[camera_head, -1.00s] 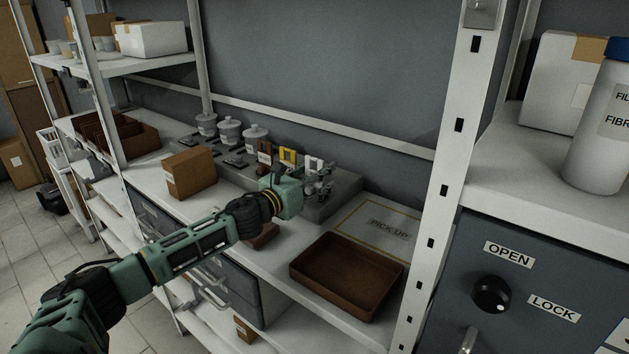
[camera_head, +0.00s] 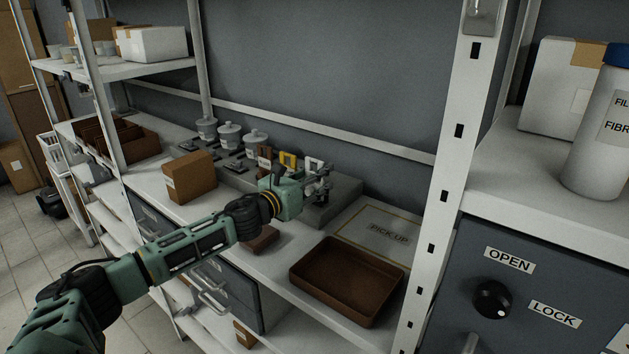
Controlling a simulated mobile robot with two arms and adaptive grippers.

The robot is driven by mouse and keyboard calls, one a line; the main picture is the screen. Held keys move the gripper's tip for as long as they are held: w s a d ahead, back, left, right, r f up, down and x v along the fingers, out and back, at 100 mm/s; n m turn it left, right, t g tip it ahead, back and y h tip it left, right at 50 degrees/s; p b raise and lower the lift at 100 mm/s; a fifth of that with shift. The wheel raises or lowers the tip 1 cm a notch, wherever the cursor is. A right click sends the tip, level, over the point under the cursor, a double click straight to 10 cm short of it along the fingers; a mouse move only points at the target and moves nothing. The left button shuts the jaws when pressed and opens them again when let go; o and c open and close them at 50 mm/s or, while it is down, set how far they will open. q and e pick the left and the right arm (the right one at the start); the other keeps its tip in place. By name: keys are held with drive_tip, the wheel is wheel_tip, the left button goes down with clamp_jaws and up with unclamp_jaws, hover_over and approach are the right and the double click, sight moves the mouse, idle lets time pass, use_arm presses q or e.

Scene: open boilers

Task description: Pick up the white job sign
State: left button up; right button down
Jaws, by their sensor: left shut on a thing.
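The white job sign (camera_head: 313,165) stands at the right end of a row on a grey block (camera_head: 345,193), beside a yellow sign (camera_head: 288,159) and a brown one (camera_head: 264,157). My left gripper (camera_head: 322,184) reaches in from the left, with its fingers at the white sign's lower part. It is shut on the white sign, which is still upright at the block. The fingers partly hide the sign's lower part. My right gripper is not in view.
A brown tray (camera_head: 347,282) lies on the shelf near a "PICK UP" mat (camera_head: 388,232). A cardboard box (camera_head: 190,177) and several lidded grey pots (camera_head: 229,134) stand to the left. A white shelf post (camera_head: 447,180) rises at the right.

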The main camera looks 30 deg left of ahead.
use_arm(q)
wheel_tip(320, 180, up, 3)
drive_tip(key=shift+r, duration=0.1)
drive_tip(key=s+d+r, duration=0.7)
drive_tip(key=s, duration=0.2)
drive_tip(key=shift+s, duration=0.2)
